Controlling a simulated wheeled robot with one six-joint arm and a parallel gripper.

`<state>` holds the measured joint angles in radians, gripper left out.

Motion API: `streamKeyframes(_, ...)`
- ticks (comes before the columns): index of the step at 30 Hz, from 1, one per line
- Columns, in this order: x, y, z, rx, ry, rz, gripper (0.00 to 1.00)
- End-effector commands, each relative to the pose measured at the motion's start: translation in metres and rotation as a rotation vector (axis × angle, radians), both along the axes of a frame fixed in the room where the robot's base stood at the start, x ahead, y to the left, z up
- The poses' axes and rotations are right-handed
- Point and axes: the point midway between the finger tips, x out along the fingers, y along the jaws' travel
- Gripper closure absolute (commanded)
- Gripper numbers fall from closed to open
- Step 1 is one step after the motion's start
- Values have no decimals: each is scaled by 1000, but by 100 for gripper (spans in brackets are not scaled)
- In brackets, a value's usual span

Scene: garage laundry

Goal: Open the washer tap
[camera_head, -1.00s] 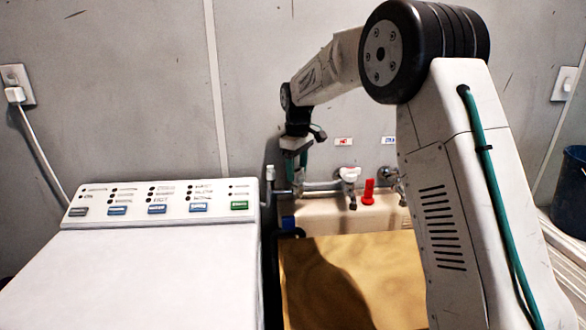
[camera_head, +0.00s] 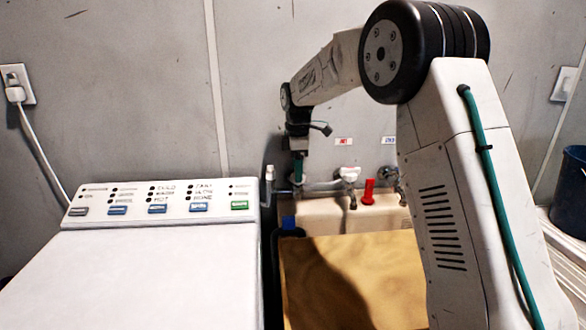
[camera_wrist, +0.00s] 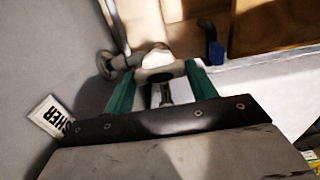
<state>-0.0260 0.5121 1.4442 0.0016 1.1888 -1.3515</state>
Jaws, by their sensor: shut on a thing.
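The washer tap (camera_wrist: 158,58) shows in the wrist view, with a pale handle and a metal body beside the wall. My gripper (camera_wrist: 160,78) has one green finger on each side of the tap's handle and is shut on it. In the head view my gripper (camera_head: 299,172) points down at the wall pipe, left of the sink taps. The washer tap is mostly hidden behind it there. A white label (camera_wrist: 50,118) reading "SHER" is on the wall near the tap in the wrist view.
A white-handled tap (camera_head: 347,174) and another tap (camera_head: 390,178) stand to the right over a sink (camera_head: 335,218). A red object (camera_head: 369,191) is between them. The white washer (camera_head: 130,275) fills the left.

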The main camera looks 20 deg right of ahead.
Motion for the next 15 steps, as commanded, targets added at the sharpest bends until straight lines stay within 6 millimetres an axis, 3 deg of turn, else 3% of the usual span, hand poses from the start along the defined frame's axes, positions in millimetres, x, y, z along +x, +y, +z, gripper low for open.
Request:
streamKeyframes(14, 4, -5, 4, -6, -16, 12, 66)
streamKeyframes(15, 4, -5, 4, -6, -16, 12, 35)
